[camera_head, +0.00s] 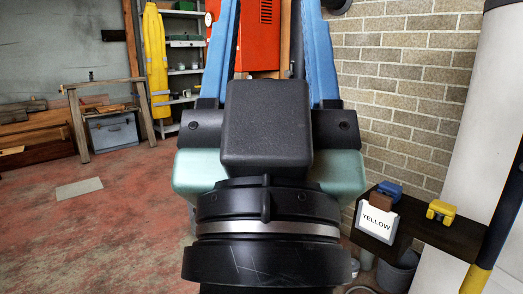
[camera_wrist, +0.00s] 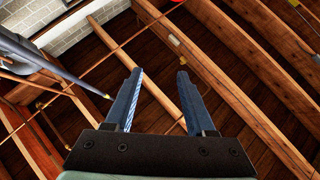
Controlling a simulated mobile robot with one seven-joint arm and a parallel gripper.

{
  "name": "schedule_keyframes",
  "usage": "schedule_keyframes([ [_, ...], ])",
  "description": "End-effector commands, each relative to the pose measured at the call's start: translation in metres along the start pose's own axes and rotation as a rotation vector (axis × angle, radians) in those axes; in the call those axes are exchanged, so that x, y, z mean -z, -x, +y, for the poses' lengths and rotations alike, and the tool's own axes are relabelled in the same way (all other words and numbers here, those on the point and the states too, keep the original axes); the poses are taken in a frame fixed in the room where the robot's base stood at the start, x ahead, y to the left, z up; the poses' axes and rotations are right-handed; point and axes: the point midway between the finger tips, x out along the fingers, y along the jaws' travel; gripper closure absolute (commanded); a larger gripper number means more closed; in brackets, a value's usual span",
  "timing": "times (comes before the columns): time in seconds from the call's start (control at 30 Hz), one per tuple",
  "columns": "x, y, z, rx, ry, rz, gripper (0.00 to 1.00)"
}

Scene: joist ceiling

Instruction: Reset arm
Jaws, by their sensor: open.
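My gripper (camera_head: 267,50) rises in the middle of the head view, close to the camera and pointing up. Its two blue fingers stand apart with nothing seen between them. In the wrist view my gripper (camera_wrist: 156,95) is open and empty, with wooden ceiling joists (camera_wrist: 225,75) behind the fingers. The black wrist housing hides part of the scene behind it in the head view.
At right, a dark shelf (camera_head: 440,236) by the brick wall (camera_head: 405,95) bears a white box marked YELLOW (camera_head: 376,219), a blue item (camera_head: 389,190) and a yellow item (camera_head: 441,211). Buckets sit below. Open red floor (camera_head: 95,225) lies at left.

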Motion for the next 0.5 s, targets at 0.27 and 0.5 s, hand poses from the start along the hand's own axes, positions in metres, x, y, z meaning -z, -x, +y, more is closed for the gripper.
schedule_keyframes([
  [0.27,0.088,-0.071,-0.004,0.026,-0.041,0.039,0.45],
  [0.5,0.141,-0.124,-0.004,0.026,-0.039,0.037,0.45],
])
